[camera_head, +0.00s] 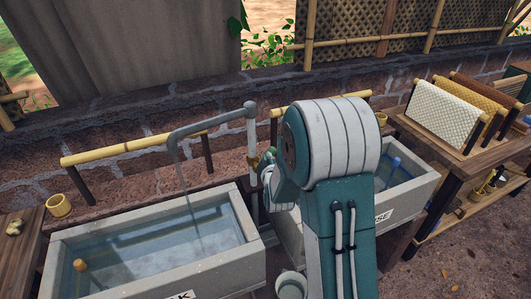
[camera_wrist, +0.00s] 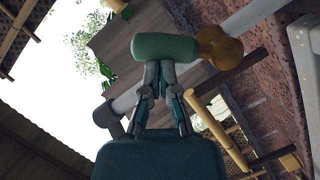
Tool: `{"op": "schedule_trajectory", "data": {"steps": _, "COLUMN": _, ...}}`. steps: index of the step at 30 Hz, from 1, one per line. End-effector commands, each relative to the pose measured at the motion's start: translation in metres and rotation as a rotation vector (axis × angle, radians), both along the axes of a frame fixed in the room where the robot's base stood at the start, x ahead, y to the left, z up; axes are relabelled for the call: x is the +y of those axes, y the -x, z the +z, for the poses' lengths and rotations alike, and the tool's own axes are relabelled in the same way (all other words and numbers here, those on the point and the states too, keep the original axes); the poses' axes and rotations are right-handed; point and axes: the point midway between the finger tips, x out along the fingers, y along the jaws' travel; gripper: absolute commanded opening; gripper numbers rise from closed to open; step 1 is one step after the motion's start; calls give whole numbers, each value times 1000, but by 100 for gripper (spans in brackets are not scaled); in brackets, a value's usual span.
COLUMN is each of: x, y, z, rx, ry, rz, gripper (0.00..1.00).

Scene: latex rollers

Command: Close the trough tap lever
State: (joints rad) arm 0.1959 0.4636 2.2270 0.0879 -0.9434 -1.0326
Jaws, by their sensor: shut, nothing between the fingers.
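The trough tap shows in the wrist view as a green lever (camera_wrist: 165,48) with a brass body (camera_wrist: 221,46) at its right end, in front of a grey pipe (camera_wrist: 258,18). My gripper (camera_wrist: 159,66) is shut and empty, its fingertips right at the underside of the lever; I cannot tell if they touch. In the head view the brass tap body (camera_head: 253,161) sits on the upright pipe, and my arm hides most of the lever. A thin stream of water (camera_head: 186,190) runs from the bent spout (camera_head: 173,140) into the left trough (camera_head: 234,272).
A second trough (camera_head: 425,185) stands behind my arm at right. A bamboo rail (camera_head: 130,147) runs behind the left trough, before a stone wall. A wooden table (camera_head: 455,150) with hanging textured sheets (camera_head: 447,112) is at far right.

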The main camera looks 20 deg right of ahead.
Motion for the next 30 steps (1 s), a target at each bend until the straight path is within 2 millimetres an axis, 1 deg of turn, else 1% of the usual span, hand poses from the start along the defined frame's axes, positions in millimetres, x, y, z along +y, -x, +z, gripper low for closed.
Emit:
{"op": "schedule_trajectory", "data": {"steps": 5, "x": 9, "y": -1, "z": 1, "rx": -5, "ry": 9, "rz": 3, "gripper": 0}}
{"op": "schedule_trajectory", "data": {"steps": 8, "x": 10, "y": -1, "z": 2, "rx": -4, "ry": 10, "rz": 3, "gripper": 0}}
{"op": "schedule_trajectory", "data": {"steps": 17, "x": -3, "y": 0, "z": -1, "rx": -2, "ry": -27, "rz": 1, "gripper": 0}}
{"op": "schedule_trajectory", "data": {"steps": 23, "x": -7, "y": 0, "z": -2, "rx": -3, "ry": -115, "rz": 0, "gripper": 0}}
{"op": "schedule_trajectory", "data": {"steps": 30, "x": -15, "y": 0, "z": -6, "rx": -4, "ry": -306, "rz": -1, "gripper": 0}}
